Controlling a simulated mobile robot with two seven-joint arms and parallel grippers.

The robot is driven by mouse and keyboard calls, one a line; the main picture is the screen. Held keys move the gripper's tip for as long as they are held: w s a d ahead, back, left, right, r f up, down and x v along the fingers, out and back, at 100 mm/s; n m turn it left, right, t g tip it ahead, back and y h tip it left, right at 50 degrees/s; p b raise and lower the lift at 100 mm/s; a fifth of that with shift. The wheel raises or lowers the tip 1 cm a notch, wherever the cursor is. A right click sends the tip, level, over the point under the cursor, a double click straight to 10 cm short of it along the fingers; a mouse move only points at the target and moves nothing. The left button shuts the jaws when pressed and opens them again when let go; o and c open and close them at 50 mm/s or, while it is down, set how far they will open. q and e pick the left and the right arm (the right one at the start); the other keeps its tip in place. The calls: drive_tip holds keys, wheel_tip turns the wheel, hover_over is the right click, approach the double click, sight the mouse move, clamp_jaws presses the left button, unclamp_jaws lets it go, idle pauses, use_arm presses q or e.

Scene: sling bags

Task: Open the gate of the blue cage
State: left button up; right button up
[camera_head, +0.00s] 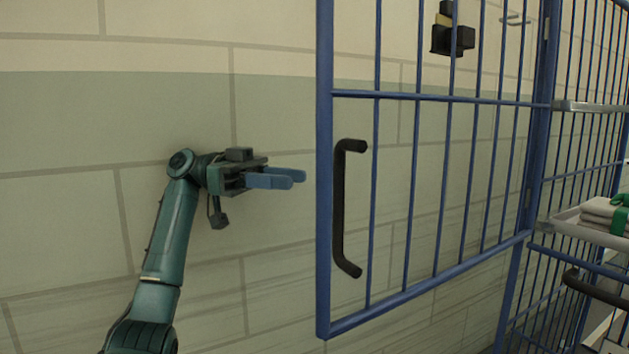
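The blue barred gate (325,220) spans the middle of the head view. It stands swung out to the left of the blue cage (510,300), joined at the upright on its right side. A black handle (339,210) is upright near the gate's free left edge. My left gripper (298,178) is left of that edge at handle height, apart from the gate, and holds nothing visible. Its blue fingers point right and overlap in this view, so I cannot tell whether they are open or shut. My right gripper is out of view.
Shelves (590,232) with light folded items and a green strap (620,200) stand in the cage at the right. A dark bar (597,289) is below them. A tiled wall (90,120) stands behind. Black boxes (453,40) show through the bars at the top.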

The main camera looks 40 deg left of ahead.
use_arm(q)
drive_tip(key=v, duration=0.2)
drive_tip(key=shift+a, duration=0.4)
